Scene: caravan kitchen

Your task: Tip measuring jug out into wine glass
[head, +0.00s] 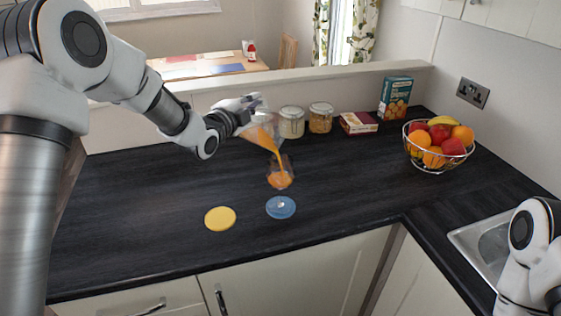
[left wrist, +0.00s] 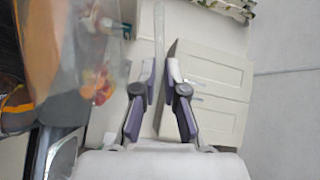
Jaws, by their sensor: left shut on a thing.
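My left gripper (head: 247,106) is shut on the clear measuring jug (head: 254,127) and holds it up, tipped to the right, above the counter. Orange liquid lies along the lower side of the jug, and a stream runs from it down into the wine glass (head: 290,165). The glass is upright, with orange liquid in its bowl. It appears to stand on a blue round coaster (head: 287,214); its stem is hard to make out. In the left wrist view the left fingers (left wrist: 160,85) are close together on a clear strip, with the jug wall (left wrist: 65,45) at left. My right gripper is out of view.
A yellow round coaster (head: 220,218) lies left of the blue one. Behind stand two jars (head: 291,123), (head: 321,118), a low box (head: 358,123) and a tall teal box (head: 395,97). A fruit bowl (head: 438,168) and sink (head: 485,246) are at right. The left counter is clear.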

